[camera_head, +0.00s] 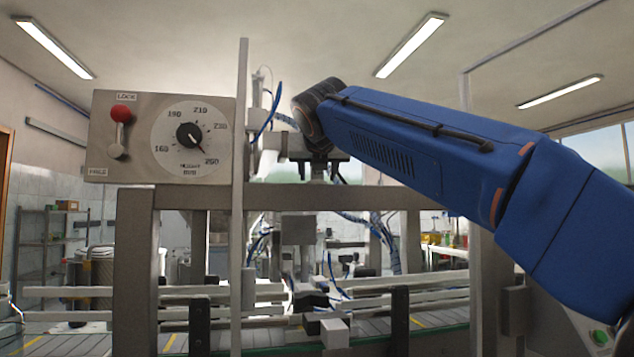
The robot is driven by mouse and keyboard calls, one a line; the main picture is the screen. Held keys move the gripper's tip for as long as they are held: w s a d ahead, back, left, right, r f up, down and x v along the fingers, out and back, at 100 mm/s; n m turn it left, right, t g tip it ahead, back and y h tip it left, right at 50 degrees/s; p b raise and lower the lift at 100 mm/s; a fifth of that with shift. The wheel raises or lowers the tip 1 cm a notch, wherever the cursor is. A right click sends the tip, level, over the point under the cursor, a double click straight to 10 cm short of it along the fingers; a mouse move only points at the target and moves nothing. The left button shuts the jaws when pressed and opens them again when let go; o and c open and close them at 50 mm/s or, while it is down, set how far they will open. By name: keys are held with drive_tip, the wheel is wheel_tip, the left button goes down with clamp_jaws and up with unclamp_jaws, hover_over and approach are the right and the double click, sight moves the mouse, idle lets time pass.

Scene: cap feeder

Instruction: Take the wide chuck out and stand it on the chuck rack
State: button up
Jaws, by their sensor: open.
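My blue arm reaches in from the right, and its dark wrist hangs over the machine's crossbeam. My gripper (319,174) is small and dark below the wrist, with its jaws apart, just above the beam. I see nothing clearly held in it. Its fingertips are hard to make out against the machine behind. I cannot pick out the wide chuck or the chuck rack with certainty. A pale grey machine part (270,143) lies just left of my gripper.
A control panel (140,165) at the left has a red-knobbed lever (121,115) up by LOCK and a height dial (190,137) pointing near 260. A grey upright post (238,270) and crossbeam (375,197) stand close by. A conveyor (90,342) with rails runs below.

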drive_tip(key=shift+c, duration=0.6)
clamp_jaws()
drive_tip(key=shift+s+r, duration=0.1)
drive_tip(key=shift+r, duration=0.05)
